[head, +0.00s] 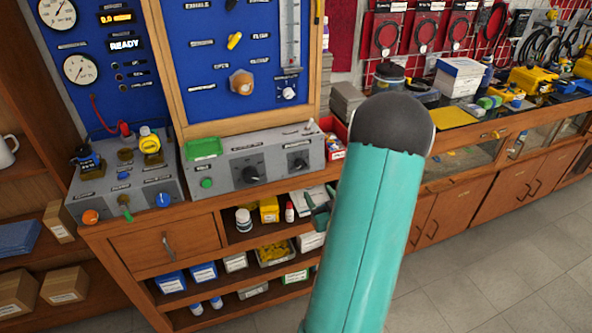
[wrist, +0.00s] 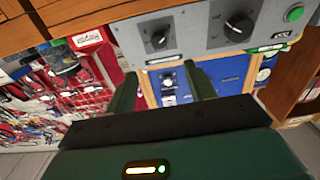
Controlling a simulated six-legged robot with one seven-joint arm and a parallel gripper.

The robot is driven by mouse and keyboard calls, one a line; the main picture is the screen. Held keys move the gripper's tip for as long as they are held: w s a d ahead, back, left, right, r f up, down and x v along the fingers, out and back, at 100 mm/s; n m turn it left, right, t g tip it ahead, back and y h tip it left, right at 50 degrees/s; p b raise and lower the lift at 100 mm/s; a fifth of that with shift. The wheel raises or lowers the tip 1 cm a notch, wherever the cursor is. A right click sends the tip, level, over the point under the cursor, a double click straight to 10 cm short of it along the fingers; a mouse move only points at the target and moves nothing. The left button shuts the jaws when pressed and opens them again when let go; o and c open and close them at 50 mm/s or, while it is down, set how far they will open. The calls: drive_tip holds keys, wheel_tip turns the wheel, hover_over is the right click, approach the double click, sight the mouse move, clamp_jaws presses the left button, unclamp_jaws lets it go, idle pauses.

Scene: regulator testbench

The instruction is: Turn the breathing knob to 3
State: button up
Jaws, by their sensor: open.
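A grey control box (head: 222,179) on the bench has a larger black knob (head: 250,174) and a smaller black knob (head: 298,163). Their labels are too small to read, so I cannot tell which is the breathing knob. The wrist view looks upside down; there the smaller knob (wrist: 158,40) and larger knob (wrist: 238,27) show at the top. My gripper (wrist: 160,72) is open and empty, its two dark green fingers apart, below the smaller knob in that picture and touching neither knob. In the head view my arm mostly hides the gripper (head: 319,215), low in front of the box's right end.
A green button (head: 207,183) sits left of the knobs, with a green tray (head: 204,147) on the box. Another box (head: 142,190) with a blue knob stands left. A blue panel (head: 205,70) rises behind. A red bin (head: 333,138) is right of the box; shelves lie below.

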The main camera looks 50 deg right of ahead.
sight(301, 166)
drive_tip(key=x, duration=1.3)
drive_tip(key=shift+w+d, duration=0.2)
drive_tip(key=shift+d, duration=0.1)
drive_tip(key=shift+c, duration=0.4)
drive_tip(key=c, duration=0.9)
